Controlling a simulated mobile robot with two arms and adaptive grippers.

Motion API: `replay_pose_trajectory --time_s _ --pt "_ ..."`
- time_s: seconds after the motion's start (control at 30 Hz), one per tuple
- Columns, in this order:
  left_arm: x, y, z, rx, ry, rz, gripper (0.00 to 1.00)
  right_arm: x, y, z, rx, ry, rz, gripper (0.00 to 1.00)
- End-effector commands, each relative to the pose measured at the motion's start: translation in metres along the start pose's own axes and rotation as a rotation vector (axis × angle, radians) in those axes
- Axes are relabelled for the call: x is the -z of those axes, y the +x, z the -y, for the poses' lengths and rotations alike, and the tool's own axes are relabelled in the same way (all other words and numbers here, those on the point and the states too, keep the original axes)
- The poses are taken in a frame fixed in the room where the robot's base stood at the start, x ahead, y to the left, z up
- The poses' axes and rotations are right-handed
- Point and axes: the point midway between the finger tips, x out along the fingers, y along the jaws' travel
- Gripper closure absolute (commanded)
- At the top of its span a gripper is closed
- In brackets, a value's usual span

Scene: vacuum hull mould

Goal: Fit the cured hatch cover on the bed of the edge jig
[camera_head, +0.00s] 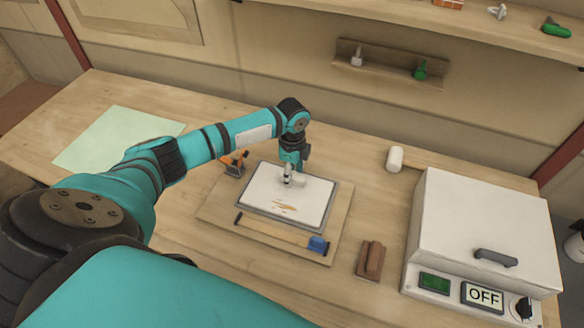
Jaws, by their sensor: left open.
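The edge jig is a wooden board (212,212) on the bench, with a dark grey-edged bed (324,220) in its middle. A white rectangular panel with brown marks, which looks like the hatch cover (262,196), lies flat on the bed inside the grey edge. My left gripper (289,182) comes down from above over the panel's middle, with its jaws open. The arm and gripper hide part of the panel's far side. I cannot tell whether the fingertips touch it. My right gripper is out of view.
An orange clamp (236,162) stands at the board's back left and a blue-ended bar (275,232) lies along its front. A brown block (370,260), a white-headed mallet (395,158) and a white machine (480,225) reading OFF stand right. A green sheet (110,138) lies left.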

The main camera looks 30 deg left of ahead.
Motion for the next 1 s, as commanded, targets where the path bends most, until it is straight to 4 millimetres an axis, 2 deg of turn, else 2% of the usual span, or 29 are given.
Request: replay_pose_trajectory --time_s 0.3,0.5,0.67,1.0 --pt "0.0 -0.069 0.002 0.006 0.002 -0.001 0.51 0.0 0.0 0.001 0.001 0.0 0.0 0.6" --pt "0.0 -0.097 0.001 0.004 0.0 0.0 0.51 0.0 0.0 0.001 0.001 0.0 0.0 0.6" --pt "0.0 -0.104 0.0 0.002 0.0 0.001 0.51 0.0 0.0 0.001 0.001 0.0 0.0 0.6" --pt "0.0 -0.104 0.0 0.002 0.0 0.0 0.51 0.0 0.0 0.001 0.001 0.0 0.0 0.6"
